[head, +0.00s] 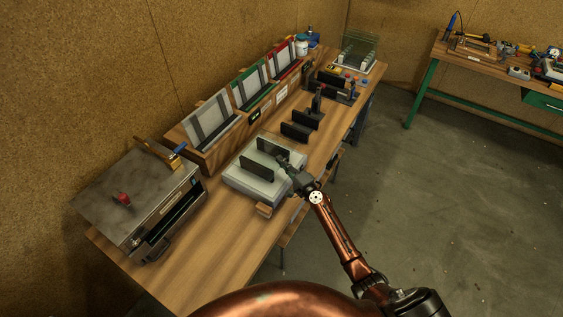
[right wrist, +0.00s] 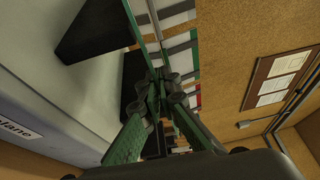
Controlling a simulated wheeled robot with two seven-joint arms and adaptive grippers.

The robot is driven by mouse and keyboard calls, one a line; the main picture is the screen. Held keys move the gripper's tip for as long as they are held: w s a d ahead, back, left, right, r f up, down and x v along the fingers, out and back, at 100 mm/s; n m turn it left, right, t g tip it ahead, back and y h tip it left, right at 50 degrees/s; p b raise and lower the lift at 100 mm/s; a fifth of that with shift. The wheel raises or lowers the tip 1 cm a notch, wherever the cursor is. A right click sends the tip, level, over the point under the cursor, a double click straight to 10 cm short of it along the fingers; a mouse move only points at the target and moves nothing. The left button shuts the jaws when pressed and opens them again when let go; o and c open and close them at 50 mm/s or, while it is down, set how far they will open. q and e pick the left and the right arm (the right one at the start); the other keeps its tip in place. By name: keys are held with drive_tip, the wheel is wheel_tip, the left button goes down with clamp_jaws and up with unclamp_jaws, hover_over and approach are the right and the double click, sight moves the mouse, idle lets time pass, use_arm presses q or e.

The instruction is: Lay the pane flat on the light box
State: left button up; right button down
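The light box is the pale, low box (head: 240,184) on the near bench. Two dark upright blocks, one in front (head: 257,165) and one behind (head: 272,146), stand on it. My right gripper (head: 284,162) is at the right side of these blocks, above the box. In the right wrist view its fingers (right wrist: 161,80) come together at the tips. A thin straight edge (right wrist: 154,22) runs out from between them, apparently the clear pane seen edge-on. The pane's face cannot be made out in the head view. My left gripper is not in view.
A wooden rack with grey, green and red framed panels (head: 250,88) runs along the wall. A metal-topped cabinet (head: 130,195) stands at the left. More dark blocks (head: 296,131) and a stand of clear panes (head: 360,48) are farther back. Bare bench lies in front.

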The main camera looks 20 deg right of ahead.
drive_tip(key=shift+f+b, duration=0.1)
drive_tip(key=shift+b, duration=0.2)
drive_tip(key=c, duration=2.6)
unclamp_jaws()
drive_tip(key=shift+c, duration=0.2)
drive_tip(key=o, duration=0.6)
drive_tip(key=shift+c, duration=0.2)
drive_tip(key=shift+f, duration=0.2)
drive_tip(key=shift+s, duration=0.1)
drive_tip(key=v, duration=1.1)
drive_tip(key=shift+s+d+r, duration=0.15)
drive_tip(key=shift+s, duration=0.25)
